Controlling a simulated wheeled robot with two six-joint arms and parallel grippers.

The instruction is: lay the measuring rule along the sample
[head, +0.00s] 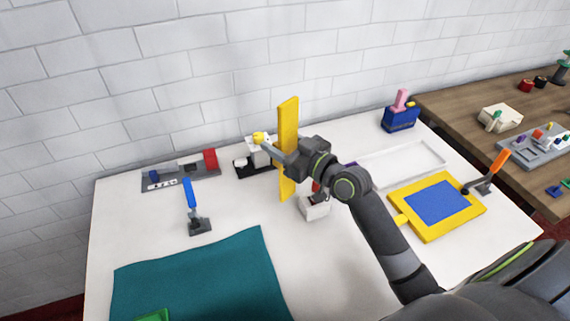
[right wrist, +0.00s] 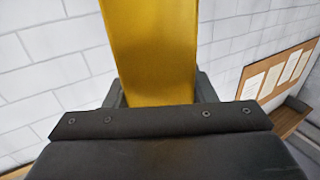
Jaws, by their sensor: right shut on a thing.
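The measuring rule (head: 288,118) is a long flat yellow bar. My right gripper (head: 291,158) is shut on it and holds it nearly upright above the back middle of the white table. In the right wrist view the rule (right wrist: 152,50) rises broad from between the fingers. A flat teal cloth (head: 200,275), which may be the sample, lies at the front left of the table, apart from the rule. My left gripper is not in view.
A blue-handled tool (head: 188,193) stands behind the cloth. A grey rack (head: 180,180) is at the back left. A white box (head: 315,208) stands below my right forearm. A yellow frame with a blue panel (head: 436,203) lies at the right. Bare table lies right of the cloth.

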